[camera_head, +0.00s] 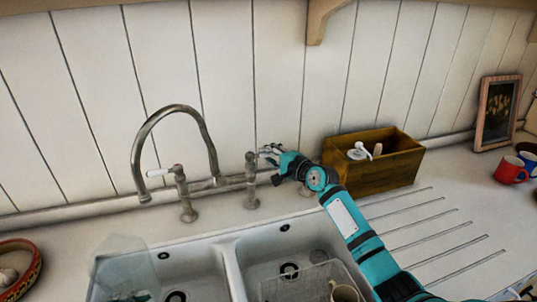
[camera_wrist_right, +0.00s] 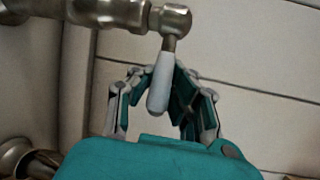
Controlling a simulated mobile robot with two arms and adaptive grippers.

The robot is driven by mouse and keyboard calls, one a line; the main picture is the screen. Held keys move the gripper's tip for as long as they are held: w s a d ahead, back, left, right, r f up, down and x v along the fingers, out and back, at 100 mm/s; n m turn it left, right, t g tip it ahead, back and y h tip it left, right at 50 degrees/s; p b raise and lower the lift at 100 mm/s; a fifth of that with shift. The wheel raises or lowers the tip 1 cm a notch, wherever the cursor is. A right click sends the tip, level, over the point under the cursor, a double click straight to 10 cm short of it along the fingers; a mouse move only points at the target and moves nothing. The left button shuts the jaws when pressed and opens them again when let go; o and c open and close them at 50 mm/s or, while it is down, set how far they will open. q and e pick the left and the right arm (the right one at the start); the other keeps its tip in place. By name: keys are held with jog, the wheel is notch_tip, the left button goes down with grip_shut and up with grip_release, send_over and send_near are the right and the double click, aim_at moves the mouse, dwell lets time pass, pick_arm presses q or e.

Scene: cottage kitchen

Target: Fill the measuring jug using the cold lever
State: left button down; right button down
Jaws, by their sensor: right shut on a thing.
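The tap (camera_head: 187,114) has a tall arched spout behind the sink. A lever with a white handle (camera_head: 160,172) is on its left post. The right post carries the other lever, whose white handle (camera_wrist_right: 160,88) hangs down in the right wrist view. My right gripper (camera_head: 274,160) is shut on this handle, with its fingers on both sides. A clear measuring jug (camera_head: 124,262) is at the left basin, below and left of the spout; no water shows in it. A small teal part of my left gripper (camera_head: 140,297) shows at the jug's lower edge; its fingers are hidden.
The double sink (camera_head: 232,268) has a wire rack (camera_head: 300,275) and a cup (camera_head: 343,291) in its right basin. A wooden box (camera_head: 385,172) stands behind my right arm. Mugs (camera_head: 511,169) are far right; a red-rimmed bowl (camera_head: 18,262) is far left.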

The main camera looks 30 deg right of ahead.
jog(key=shift+s+a+m+h, duration=0.25)
jog(key=shift+m+h, duration=0.15)
jog(key=shift+h, duration=0.1)
jog(key=m+h, duration=0.1)
jog(key=h, duration=0.1)
jog(key=shift+s+a+r+m+h, duration=0.2)
jog(key=shift+s+m+h, duration=0.1)
jog(key=shift+s+m, duration=0.1)
jog(key=shift+s+m+h, duration=0.4)
jog(key=shift+m+h, duration=0.5)
jog(key=shift+h, duration=0.3)
jog(key=shift+d, duration=0.1)
jog(key=c, duration=1.2)
grip_release()
jog(key=shift+s, duration=0.2)
jog(key=shift+o, duration=0.2)
jog(key=shift+f, duration=0.1)
